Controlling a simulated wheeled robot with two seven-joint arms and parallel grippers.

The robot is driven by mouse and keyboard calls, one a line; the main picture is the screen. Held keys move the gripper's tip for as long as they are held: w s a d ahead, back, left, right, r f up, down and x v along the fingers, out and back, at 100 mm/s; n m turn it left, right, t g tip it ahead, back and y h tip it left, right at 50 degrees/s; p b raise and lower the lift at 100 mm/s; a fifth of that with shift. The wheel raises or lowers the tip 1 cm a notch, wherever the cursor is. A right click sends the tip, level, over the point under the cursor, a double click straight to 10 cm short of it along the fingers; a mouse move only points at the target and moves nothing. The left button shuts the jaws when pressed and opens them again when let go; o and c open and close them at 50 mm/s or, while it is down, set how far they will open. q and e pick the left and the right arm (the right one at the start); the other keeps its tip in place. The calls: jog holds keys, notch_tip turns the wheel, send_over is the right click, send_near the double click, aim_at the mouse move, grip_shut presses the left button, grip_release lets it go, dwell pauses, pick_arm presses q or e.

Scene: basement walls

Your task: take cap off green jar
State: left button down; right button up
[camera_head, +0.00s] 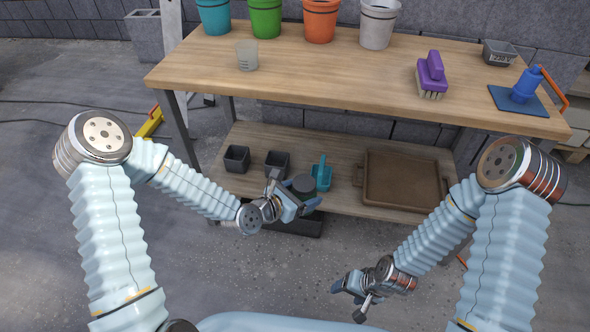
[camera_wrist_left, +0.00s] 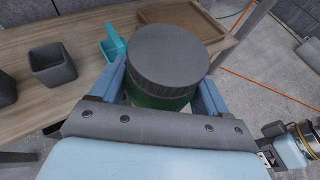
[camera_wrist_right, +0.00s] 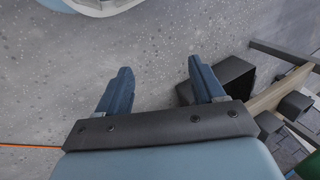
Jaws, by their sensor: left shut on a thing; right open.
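The green jar (camera_wrist_left: 158,101) is between the fingers of my left gripper (camera_wrist_left: 160,92), which is shut on it. Its wide dark grey cap (camera_wrist_left: 168,55) sits on top and covers most of the jar in the left wrist view. In the head view the cap (camera_head: 304,184) shows beside my left gripper (camera_head: 297,203), in front of the lower shelf. My right gripper (camera_head: 352,287) is open and empty, lower and to the right, over the floor. Its two spread fingers show in the right wrist view (camera_wrist_right: 158,88).
The lower shelf (camera_head: 335,195) holds dark square pots (camera_head: 237,159), a teal scoop (camera_head: 321,173) and a brown tray (camera_head: 402,181). The tabletop (camera_head: 310,68) above carries several buckets (camera_head: 320,20), a cup (camera_head: 247,56), a purple brush (camera_head: 431,75) and a blue bottle (camera_head: 526,84).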

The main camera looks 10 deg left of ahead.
jog(key=shift+o, duration=1.2)
jog(key=w+m+t, duration=0.1)
jog(key=w+m, duration=0.3)
jog(key=w, duration=0.2)
jog(key=shift+w+a+r+m+t, duration=0.2)
jog(key=shift+a+r+m+t, duration=0.15)
jog(key=shift+m+t, duration=0.05)
jog(key=w+a+r+m+t+h, duration=0.1)
jog(key=w+r+m+h, duration=0.1)
jog(key=w+r+m, duration=0.35)
jog(key=w+r+m+t+h, duration=0.1)
jog(key=w+r+m, duration=0.1)
jog(key=w+m, duration=0.6)
jog(key=w+a+r+m+t+h, duration=0.1)
jog(key=w+r+m+t+h, duration=0.1)
jog(key=w+r+m, duration=0.5)
notch_tip(320, 180, up, 16)
jog(key=m+g+y, duration=0.1)
jog(key=m+g, duration=0.6)
jog(key=m, duration=1.1)
send_over(302, 181)
jog(key=shift+w+d, duration=0.1)
notch_tip(302, 181, down, 8)
jog(key=shift+r, duration=0.2)
